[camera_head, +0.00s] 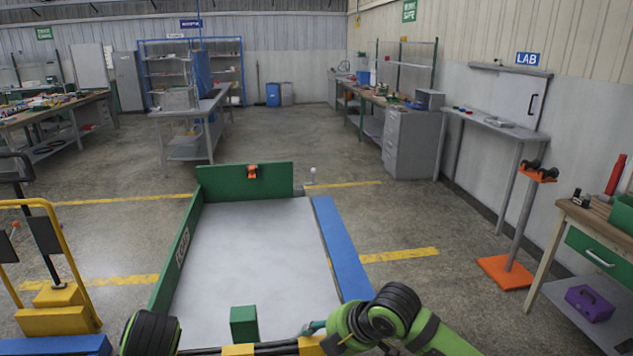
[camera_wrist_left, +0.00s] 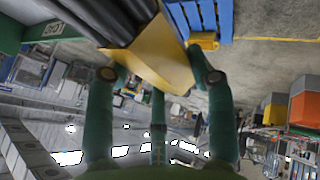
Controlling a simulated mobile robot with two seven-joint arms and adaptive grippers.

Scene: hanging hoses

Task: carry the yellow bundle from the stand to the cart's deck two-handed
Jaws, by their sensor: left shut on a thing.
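The yellow bundle (camera_head: 238,350), dark lengths with yellow bands, lies across the bottom edge of the head view, at the near end of the cart's deck (camera_head: 255,245). In the left wrist view, my left gripper (camera_wrist_left: 162,76) has its teal fingers on both sides of the bundle's yellow wrap (camera_wrist_left: 160,55) and is shut on it. Dark lengths run out of the wrap to the upper left. My right gripper (camera_head: 313,328) shows only in part beside the right-hand yellow band; its grip is hidden. The deck is pale grey and bare over most of its surface.
An orange-based stand (camera_head: 506,271) and a workbench (camera_head: 590,222) are at right; a yellow trolley (camera_head: 58,295) is at left.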

